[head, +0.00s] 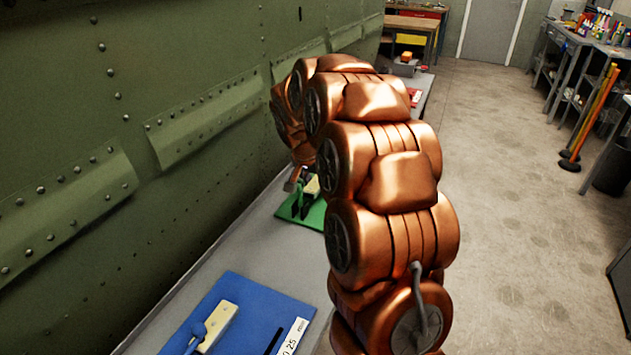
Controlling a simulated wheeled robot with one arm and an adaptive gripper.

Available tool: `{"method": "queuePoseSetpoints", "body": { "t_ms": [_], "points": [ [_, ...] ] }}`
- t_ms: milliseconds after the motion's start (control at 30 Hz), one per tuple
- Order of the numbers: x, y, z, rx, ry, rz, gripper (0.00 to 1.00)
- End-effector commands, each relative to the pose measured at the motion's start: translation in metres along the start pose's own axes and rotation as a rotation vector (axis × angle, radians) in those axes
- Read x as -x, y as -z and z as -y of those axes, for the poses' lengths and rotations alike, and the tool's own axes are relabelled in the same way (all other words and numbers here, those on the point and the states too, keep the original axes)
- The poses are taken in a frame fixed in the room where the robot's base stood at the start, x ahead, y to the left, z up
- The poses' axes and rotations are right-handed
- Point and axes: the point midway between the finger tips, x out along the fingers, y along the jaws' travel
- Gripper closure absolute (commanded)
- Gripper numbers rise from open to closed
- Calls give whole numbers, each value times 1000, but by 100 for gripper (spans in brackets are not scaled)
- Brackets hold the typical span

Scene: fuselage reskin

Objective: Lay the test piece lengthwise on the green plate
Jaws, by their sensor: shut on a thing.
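The green plate (285,209) lies on the grey bench, partly hidden behind my copper-coloured arm. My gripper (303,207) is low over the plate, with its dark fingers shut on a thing. A small pale cream piece (312,186) shows at the fingers and appears to be the test piece, though it is small and partly covered. I cannot tell which way its length runs or whether it touches the plate.
A blue mat (255,296) in front holds a cream-and-blue item (217,325), a black strip and a white ruler-like strip (293,337). The riveted green fuselage wall (120,130) rises along the bench's left side. A red item (414,97) lies farther back.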

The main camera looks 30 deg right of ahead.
Motion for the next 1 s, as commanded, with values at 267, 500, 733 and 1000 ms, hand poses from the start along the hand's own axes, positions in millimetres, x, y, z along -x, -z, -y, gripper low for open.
{"method": "queuePoseSetpoints", "body": {
  "t_ms": [267, 500, 733, 1000],
  "points": [
    [-2, -1, 0, 0, 0, 0, 57],
    [-2, -1, 0, 0, 0, 0, 38],
    [-2, -1, 0, 0, 0, 0, 38],
    [13, 5, 0, 0, 0, 0, 38]
  ]
}}
